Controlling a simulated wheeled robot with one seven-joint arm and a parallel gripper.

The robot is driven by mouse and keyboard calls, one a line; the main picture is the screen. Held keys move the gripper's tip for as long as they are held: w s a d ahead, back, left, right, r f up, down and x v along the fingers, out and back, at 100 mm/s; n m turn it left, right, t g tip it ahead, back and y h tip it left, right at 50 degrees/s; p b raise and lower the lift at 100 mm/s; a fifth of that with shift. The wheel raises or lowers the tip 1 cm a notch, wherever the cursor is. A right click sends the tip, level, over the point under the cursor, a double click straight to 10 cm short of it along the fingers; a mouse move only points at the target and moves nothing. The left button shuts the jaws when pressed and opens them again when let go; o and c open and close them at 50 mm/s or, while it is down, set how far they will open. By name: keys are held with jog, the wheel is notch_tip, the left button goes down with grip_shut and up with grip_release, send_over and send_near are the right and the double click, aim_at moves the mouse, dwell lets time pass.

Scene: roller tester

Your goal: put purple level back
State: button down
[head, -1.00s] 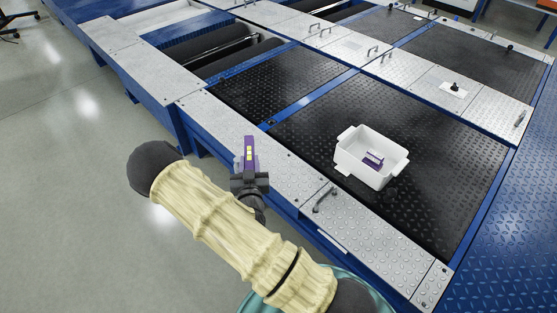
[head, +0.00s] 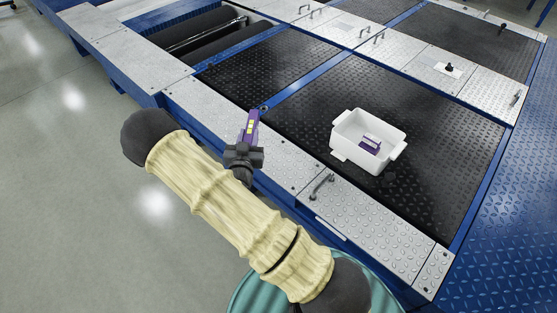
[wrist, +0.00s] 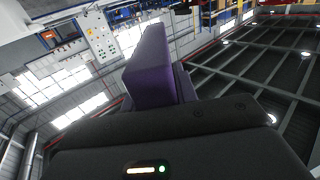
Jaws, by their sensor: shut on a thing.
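My gripper (head: 244,153) is shut on a purple level (head: 250,126) with yellowish-white marks. The level points up and away from the jaws. In the head view it appears over the silver edge plate of the tester, near a blue strip; its height above the plate is hard to tell. In the wrist view the purple level (wrist: 152,65) stands up past the dark gripper body, and its lower end is hidden. A white bin (head: 350,154) stands on the black deck to the right of my gripper. A purple and white piece (head: 371,145) lies inside it.
A handle (head: 322,186) rises from the silver plate (head: 365,217) in front of the bin. Rollers (head: 208,45) lie in an opening at the upper left. The black deck (head: 425,135) is clear around the bin.

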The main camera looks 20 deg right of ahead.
jog(key=d+f+m+g+h+b, duration=0.4)
jog(key=d+m+g+h+b, duration=0.1)
jog(key=d+m+g+h, duration=0.2)
jog(key=shift+w+d+m+g+h, duration=0.3)
jog(key=shift+w+g, duration=0.15)
jog(key=shift+g, duration=0.45)
jog(key=shift+b, duration=0.3)
jog(key=shift+f+b, duration=1.2)
jog(key=shift+f, duration=1.25)
jog(key=shift+f+b, duration=1.35)
jog(key=shift+f, duration=1.1)
jog(key=shift+f, duration=0.25)
jog(key=c, duration=1.1)
grip_release()
